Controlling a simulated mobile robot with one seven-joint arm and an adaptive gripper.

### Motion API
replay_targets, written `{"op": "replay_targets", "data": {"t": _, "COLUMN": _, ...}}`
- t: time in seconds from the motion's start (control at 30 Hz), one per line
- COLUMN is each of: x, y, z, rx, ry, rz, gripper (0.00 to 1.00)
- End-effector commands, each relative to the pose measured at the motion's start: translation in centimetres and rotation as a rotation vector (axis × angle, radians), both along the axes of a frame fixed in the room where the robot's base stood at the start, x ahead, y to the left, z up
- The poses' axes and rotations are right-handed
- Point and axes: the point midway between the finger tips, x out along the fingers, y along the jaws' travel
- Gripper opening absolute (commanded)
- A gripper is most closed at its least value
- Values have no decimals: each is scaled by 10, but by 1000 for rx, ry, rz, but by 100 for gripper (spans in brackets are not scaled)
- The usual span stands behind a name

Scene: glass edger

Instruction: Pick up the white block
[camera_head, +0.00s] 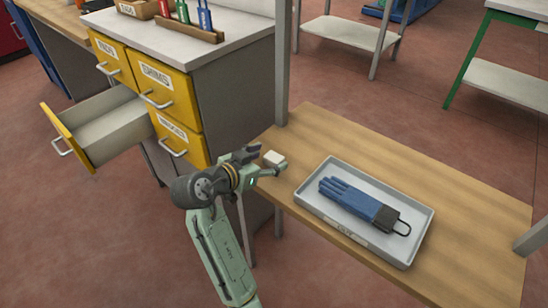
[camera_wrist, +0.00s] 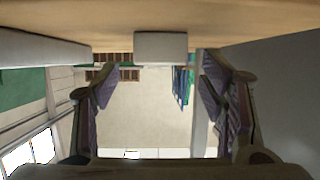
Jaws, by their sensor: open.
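The white block (camera_head: 273,158) sits on the wooden table (camera_head: 400,150) near its left end. My gripper (camera_head: 266,164) is open, low at the table's edge, with its fingers on either side of the block as the head view shows it. In the wrist view the block (camera_wrist: 160,47) stands ahead of the gap between the two open fingers (camera_wrist: 160,95), against the wooden surface. No contact between the fingers and the block can be made out.
A grey tray (camera_head: 314,207) holding a blue glove (camera_head: 352,200) lies right of the block. A metal post (camera_head: 282,65) stands behind it. A yellow-fronted cabinet (camera_head: 165,85) with one drawer (camera_head: 100,130) pulled out stands at left. The table's far side is clear.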

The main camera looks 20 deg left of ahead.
Motion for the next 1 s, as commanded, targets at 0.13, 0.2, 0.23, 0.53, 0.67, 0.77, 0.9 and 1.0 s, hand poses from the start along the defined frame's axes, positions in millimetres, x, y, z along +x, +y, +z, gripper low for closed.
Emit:
{"op": "replay_targets", "data": {"t": 0.13, "x": 17, "y": -6, "z": -6, "rx": -2, "ry": 1, "rz": -1, "gripper": 65}}
{"op": "replay_targets", "data": {"t": 0.2, "x": 20, "y": -7, "z": -9, "rx": -1, "ry": 0, "rz": 2, "gripper": 65}}
{"op": "replay_targets", "data": {"t": 0.23, "x": 21, "y": -7, "z": -9, "rx": -1, "ry": 0, "rz": 1, "gripper": 65}}
{"op": "replay_targets", "data": {"t": 0.53, "x": 21, "y": -7, "z": -9, "rx": 0, "ry": -1, "rz": 2, "gripper": 59}}
{"op": "replay_targets", "data": {"t": 0.67, "x": 21, "y": -7, "z": -9, "rx": 0, "ry": -1, "rz": 2, "gripper": 50}}
{"op": "replay_targets", "data": {"t": 0.77, "x": 21, "y": -7, "z": -9, "rx": 0, "ry": -1, "rz": 2, "gripper": 44}}
{"op": "replay_targets", "data": {"t": 0.9, "x": 21, "y": -7, "z": -9, "rx": 0, "ry": -1, "rz": 2, "gripper": 34}}
{"op": "replay_targets", "data": {"t": 1.0, "x": 21, "y": -7, "z": -9, "rx": 0, "ry": -1, "rz": 2, "gripper": 28}}
